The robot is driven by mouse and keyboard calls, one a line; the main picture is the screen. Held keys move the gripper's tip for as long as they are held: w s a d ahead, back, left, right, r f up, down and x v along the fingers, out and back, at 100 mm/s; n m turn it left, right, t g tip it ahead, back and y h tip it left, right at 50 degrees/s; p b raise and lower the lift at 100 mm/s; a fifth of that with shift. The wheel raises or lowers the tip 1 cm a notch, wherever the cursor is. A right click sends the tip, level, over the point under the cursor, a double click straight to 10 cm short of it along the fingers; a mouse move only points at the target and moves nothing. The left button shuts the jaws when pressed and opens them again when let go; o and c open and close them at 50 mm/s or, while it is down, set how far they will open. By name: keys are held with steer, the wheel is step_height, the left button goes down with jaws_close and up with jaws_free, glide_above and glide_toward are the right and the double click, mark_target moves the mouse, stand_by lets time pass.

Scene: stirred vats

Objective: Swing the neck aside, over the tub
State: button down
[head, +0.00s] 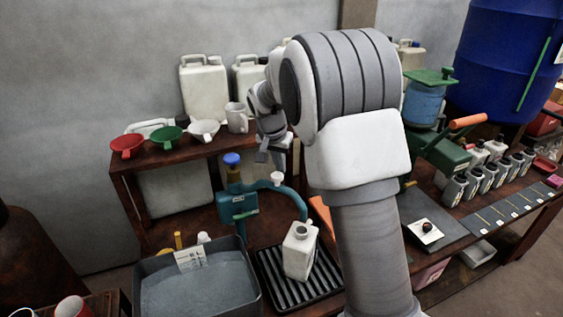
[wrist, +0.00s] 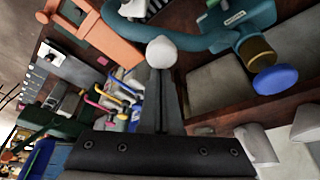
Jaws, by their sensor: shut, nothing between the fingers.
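The neck (head: 292,193) is a teal curved pipe on a teal dispenser body (head: 238,203). It arches right, its end over the mouth of a white jug (head: 300,252). A white knob (head: 277,178) stands on the neck. The tub (head: 197,283) is grey, with grey contents, left of the jug. My gripper (head: 263,156) is shut and empty, above and slightly left of the knob. In the wrist view the knob (wrist: 162,52) shows just beyond my closed fingertips (wrist: 160,72), with the neck (wrist: 200,42) behind; I cannot tell whether they touch.
The jug stands on a black ribbed tray (head: 268,283). A shelf with funnels (head: 168,136), a mug (head: 237,118) and canisters (head: 204,88) lies behind. An orange handle (head: 322,217) is right of the jug.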

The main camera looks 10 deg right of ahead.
steer(key=shift+s, duration=0.1)
steer(key=shift+s+a+f+m+b, duration=0.1)
steer(key=shift+s+a+m+b, duration=0.5)
steer(key=shift+s+m, duration=0.1)
steer(key=s+a+m+g+p, duration=0.2)
steer(key=a+m, duration=0.4)
steer(key=a, duration=0.2)
steer(key=s+a+m+g+h+p, duration=0.1)
steer(key=s+a+m+g+p, duration=0.1)
steer(key=a+m, duration=0.5)
steer(key=shift+s+a+p, duration=0.3)
steer(key=shift+a, duration=0.75)
